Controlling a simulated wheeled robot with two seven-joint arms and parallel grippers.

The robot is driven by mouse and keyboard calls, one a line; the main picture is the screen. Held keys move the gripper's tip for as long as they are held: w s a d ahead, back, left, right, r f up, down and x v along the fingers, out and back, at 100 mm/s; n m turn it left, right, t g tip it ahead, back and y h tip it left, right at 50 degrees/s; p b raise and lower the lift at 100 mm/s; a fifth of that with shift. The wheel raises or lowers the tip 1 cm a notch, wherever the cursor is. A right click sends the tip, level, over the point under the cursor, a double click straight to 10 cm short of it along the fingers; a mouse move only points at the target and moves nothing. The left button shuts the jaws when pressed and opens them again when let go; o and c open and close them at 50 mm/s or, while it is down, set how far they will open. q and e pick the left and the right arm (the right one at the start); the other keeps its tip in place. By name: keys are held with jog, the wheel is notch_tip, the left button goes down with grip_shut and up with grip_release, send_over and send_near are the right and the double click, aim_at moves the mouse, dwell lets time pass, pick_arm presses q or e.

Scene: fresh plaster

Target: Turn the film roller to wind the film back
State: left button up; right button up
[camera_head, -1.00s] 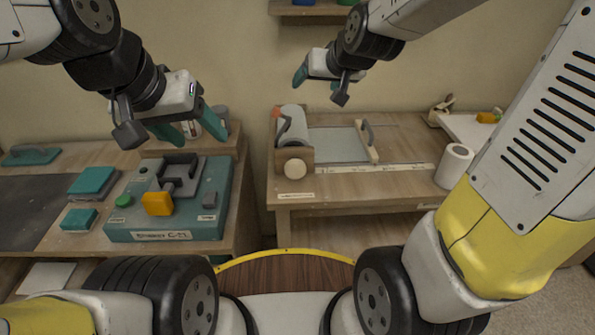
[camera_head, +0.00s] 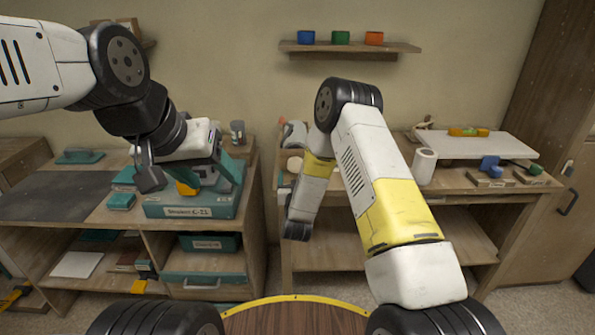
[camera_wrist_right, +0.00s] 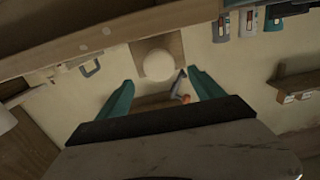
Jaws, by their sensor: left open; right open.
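The film roller's pale round end knob (camera_head: 294,163) shows at the left front of the right-hand table, partly covered by my right arm; behind it is the grey-white roll (camera_head: 293,134). In the right wrist view the round knob (camera_wrist_right: 158,65) sits on a square wooden block, ahead of and between the two teal fingers of my right gripper (camera_wrist_right: 163,91). Those fingers are open, with nothing between them.
A white paper roll (camera_head: 424,166) stands on the right table (camera_head: 455,185), beside a white board (camera_head: 475,145). Between the left workbench (camera_head: 155,229) and the right table is a narrow gap.

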aim_at(296, 167)
jog(key=shift+w+f, duration=0.2)
jog(key=shift+w, duration=1.5)
jog(key=shift+w+f, duration=0.2)
jog(key=shift+w, duration=1.5)
jog(key=c, duration=1.4)
jog(key=shift+m, duration=0.3)
